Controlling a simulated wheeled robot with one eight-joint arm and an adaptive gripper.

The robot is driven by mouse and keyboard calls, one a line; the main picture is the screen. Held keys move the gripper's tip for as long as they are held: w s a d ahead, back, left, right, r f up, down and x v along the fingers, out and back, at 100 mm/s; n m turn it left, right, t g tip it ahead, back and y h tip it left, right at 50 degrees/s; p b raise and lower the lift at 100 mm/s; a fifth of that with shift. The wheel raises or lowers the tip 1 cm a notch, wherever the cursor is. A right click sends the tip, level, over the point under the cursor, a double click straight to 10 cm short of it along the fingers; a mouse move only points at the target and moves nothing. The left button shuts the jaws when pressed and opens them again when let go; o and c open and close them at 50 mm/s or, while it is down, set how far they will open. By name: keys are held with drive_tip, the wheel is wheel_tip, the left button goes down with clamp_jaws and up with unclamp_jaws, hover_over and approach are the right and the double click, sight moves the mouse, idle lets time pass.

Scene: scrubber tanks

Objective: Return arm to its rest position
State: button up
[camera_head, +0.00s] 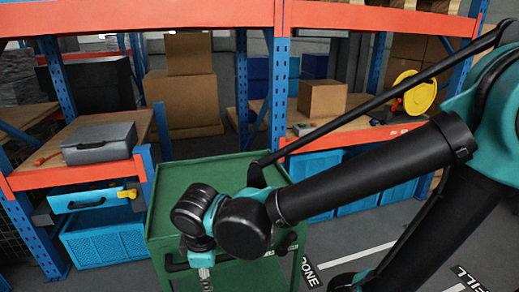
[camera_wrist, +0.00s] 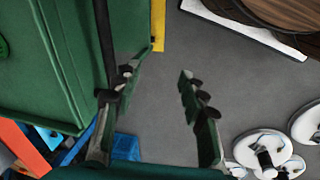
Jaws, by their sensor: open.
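My arm (camera_head: 375,180) reaches from the right edge across the head view, with its wrist bent down in front of a green cart (camera_head: 185,172). In the wrist view my gripper (camera_wrist: 157,75) is open, with its two dark fingers apart. Nothing is between the fingers; bare grey floor shows behind them. In the head view the bottom edge cuts off the gripper end. The green cart also fills the upper left of the wrist view (camera_wrist: 70,60), beside the left finger.
Orange-and-blue shelving (camera_head: 200,15) stands behind, with a grey case (camera_head: 100,142), cardboard boxes (camera_head: 185,100) and blue crates (camera_head: 105,235). In the wrist view, white round bases (camera_wrist: 262,147) lie lower right and a brown round object (camera_wrist: 285,15) upper right. Grey floor (camera_head: 345,230) is open at right.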

drive_tip(key=w+d+f+m, duration=0.3)
drive_tip(key=w+d+m, duration=0.5)
drive_tip(key=w+d, duration=0.45)
drive_tip(key=d+f+m+t, duration=0.1)
drive_tip(key=d+m, duration=0.4)
drive_tip(key=d, duration=0.4)
drive_tip(key=w+d+f+m+t, duration=0.1)
drive_tip(key=d+f+m, duration=0.1)
drive_tip(key=d+m, duration=0.4)
drive_tip(key=d, duration=0.4)
drive_tip(key=shift+w+d+f+h, duration=0.25)
drive_tip(key=shift+h, duration=0.05)
drive_tip(key=shift+c, duration=0.6)
